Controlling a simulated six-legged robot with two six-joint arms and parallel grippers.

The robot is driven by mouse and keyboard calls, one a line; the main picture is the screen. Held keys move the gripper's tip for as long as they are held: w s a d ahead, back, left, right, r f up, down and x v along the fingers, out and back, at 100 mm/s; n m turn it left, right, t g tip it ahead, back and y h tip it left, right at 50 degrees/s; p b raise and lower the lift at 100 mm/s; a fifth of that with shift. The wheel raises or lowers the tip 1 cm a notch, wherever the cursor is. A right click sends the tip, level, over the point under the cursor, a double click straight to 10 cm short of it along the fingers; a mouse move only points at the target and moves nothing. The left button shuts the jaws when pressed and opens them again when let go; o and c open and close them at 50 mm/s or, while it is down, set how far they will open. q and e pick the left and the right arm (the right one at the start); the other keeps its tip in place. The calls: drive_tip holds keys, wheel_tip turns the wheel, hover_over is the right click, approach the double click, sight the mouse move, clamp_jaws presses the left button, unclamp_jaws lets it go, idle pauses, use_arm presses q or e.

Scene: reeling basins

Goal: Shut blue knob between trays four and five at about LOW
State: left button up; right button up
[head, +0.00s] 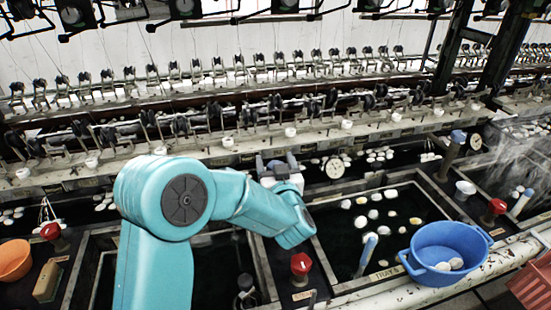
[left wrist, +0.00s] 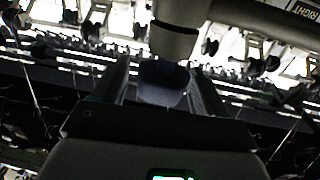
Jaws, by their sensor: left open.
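My left gripper (head: 279,165) is at the far end of the divider between two dark water trays, in the middle of the head view. In the left wrist view its two fingers (left wrist: 162,88) are apart. A dull blue knob (left wrist: 163,84) shows between them, below a pale round pipe end (left wrist: 173,40). I cannot tell whether either finger touches the knob. In the head view the gripper and wrist largely hide this knob. Another blue knob (head: 458,136) stands on a post at the right. My right gripper is not in view.
A red knob (head: 300,264) stands nearer on the same divider. A white dial (head: 335,168) is right of my gripper. White cocoons float in the right tray (head: 430,190). A blue basin (head: 447,248) sits on the front edge, an orange bowl (head: 14,260) at left.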

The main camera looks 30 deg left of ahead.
use_arm(q)
drive_tip(key=shift+w+a+f, duration=0.1)
drive_tip(key=shift+w+a, duration=0.25)
drive_tip(key=shift+a, duration=0.1)
drive_tip(key=shift+d, duration=0.1)
drive_tip(key=c, duration=1)
drive_tip(key=shift+o, duration=0.2)
drive_tip(key=shift+f+m+t+h+b, duration=0.1)
drive_tip(key=shift+m+t+h+b, duration=0.25)
drive_tip(key=shift+b, duration=0.25)
drive_tip(key=m+t+h+b, duration=0.1)
drive_tip(key=m+h+b, duration=0.1)
drive_tip(key=h+b, duration=0.1)
drive_tip(key=m+t+h+b, duration=0.1)
drive_tip(key=m+h+b, duration=0.1)
drive_tip(key=b, duration=0.4)
drive_tip(key=d+m+t+h+b, duration=0.1)
drive_tip(key=m+t+h+b, duration=0.1)
drive_tip(key=h+b, duration=0.2)
drive_tip(key=shift+w+f+m+h+b, duration=0.15)
drive_tip(key=shift+w+m+h+b, duration=0.05)
drive_tip(key=shift+m+h+b, duration=0.2)
drive_tip(key=shift+d+r+m+h+b, duration=0.1)
drive_tip(key=shift+r+m+h+b, duration=0.15)
drive_tip(key=shift+h+b, duration=0.4)
